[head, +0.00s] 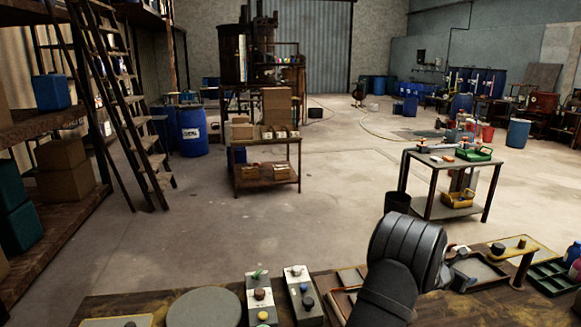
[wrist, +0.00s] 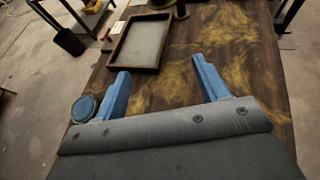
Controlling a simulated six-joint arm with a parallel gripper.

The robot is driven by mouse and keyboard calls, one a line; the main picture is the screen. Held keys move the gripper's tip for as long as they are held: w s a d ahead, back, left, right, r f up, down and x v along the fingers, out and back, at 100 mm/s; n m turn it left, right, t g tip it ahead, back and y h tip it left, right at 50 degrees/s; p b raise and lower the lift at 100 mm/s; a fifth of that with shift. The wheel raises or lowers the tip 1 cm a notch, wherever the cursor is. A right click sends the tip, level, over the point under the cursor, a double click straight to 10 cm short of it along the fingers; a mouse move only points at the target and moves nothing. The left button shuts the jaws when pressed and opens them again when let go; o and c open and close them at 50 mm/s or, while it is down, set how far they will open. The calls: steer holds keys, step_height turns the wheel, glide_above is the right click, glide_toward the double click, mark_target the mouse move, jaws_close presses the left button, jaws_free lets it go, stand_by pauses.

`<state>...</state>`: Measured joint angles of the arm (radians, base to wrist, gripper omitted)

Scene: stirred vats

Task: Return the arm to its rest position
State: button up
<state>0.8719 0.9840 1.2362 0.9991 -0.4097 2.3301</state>
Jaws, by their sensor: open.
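My gripper (wrist: 161,70) is open in the wrist view, its two blue fingers wide apart with nothing between them. It hangs over the brown and yellow stained tabletop (wrist: 215,40). In the head view my dark arm rises at the lower right above the workbench (head: 225,300), and it mostly hides the gripper. A shallow wood-framed tray (wrist: 109,60) with a grey floor lies beyond the fingers in the wrist view. A round blue-topped object (wrist: 85,108) shows just left of the left finger; whether it touches the finger cannot be told.
On the bench are a round grey disc (head: 204,308), two boxes with knobs (head: 258,296), and a green crate (head: 550,278) at the right. A small cart (head: 450,212) stands behind the arm. A black bin (wrist: 69,41) stands on the floor. The floor beyond the bench is largely open.

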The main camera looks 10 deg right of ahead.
steer(key=shift+w+d+f+n+t+y, duration=0.1)
steer(key=shift+w+f+n+t+y, duration=0.15)
steer(key=shift+w+f+n+t, duration=0.6)
steer(key=shift+w+f+n+t+y, duration=0.25)
steer(key=shift+w+f+n+t, duration=0.25)
steer(key=shift+w+f, duration=0.6)
steer(key=shift+s+r, duration=0.1)
steer(key=shift+s, duration=0.05)
steer(key=s+r+m+g+h, duration=0.1)
steer(key=s+r+m+g, duration=0.3)
steer(key=s+r, duration=0.1)
steer(key=shift+s+a+h, duration=0.2)
steer(key=shift+s+h, duration=0.1)
steer(key=shift+s, duration=0.05)
steer(key=shift+w+f, duration=0.1)
steer(key=shift+w, duration=0.05)
